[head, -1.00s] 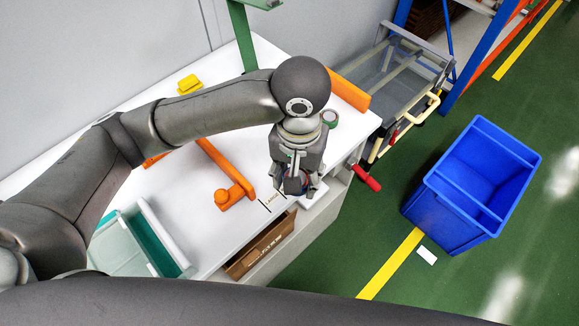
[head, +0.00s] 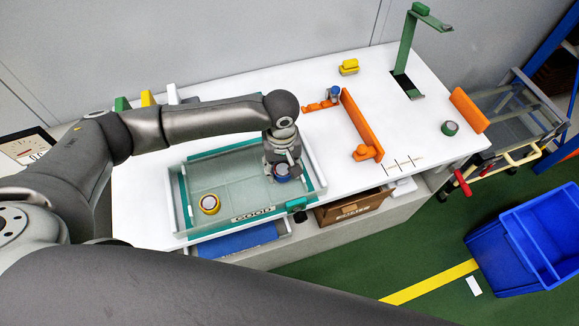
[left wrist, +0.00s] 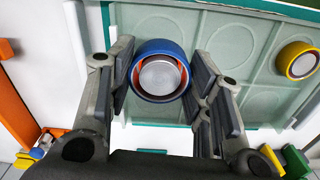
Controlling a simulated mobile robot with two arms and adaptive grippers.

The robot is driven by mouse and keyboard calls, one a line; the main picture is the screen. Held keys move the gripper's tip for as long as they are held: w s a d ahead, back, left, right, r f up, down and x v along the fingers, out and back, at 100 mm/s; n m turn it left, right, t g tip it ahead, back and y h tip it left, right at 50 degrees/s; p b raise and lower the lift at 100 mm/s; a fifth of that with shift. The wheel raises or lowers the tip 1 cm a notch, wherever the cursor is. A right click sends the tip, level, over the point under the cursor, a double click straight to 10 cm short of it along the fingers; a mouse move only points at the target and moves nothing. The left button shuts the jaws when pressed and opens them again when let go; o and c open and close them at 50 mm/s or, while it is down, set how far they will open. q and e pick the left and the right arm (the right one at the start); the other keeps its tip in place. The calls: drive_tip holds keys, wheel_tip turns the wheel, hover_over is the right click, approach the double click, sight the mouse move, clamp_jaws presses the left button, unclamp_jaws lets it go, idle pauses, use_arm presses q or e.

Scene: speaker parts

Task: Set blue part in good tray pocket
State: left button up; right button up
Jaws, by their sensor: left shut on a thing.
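The blue part (head: 281,178) is a short round piece with a blue outer ring. In the left wrist view the blue part (left wrist: 148,91) also shows an orange inner ring and a silver centre. My left gripper (head: 282,170) is shut on it, one finger on each side. It holds the part over the right end of the good tray (head: 178,202), a teal-rimmed tray labelled GOOD with shallow round pockets. I cannot tell whether the part touches the tray floor. A yellow part (head: 210,204) sits at the tray's left end. My right gripper is not in view.
An orange fixture (head: 362,125) stands on the white table right of the tray. A cardboard box (head: 352,206) is below the table's front edge. A blue bin (head: 525,240) stands on the floor.

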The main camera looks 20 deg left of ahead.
sight(284, 185)
use_arm(q)
drive_tip(key=shift+w, duration=0.15)
drive_tip(key=shift+w+d+f, duration=0.1)
drive_tip(key=shift+w+d, duration=0.05)
drive_tip(key=shift+p, duration=0.4)
drive_tip(key=shift+f+b, duration=0.45)
drive_tip(key=shift+f, duration=2)
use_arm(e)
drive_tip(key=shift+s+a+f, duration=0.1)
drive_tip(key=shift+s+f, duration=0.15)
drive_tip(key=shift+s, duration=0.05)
use_arm(q)
drive_tip(key=shift+f, duration=0.2)
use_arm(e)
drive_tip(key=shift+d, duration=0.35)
use_arm(q)
drive_tip(key=shift+f+b, duration=0.35)
drive_tip(key=shift+f, duration=0.3)
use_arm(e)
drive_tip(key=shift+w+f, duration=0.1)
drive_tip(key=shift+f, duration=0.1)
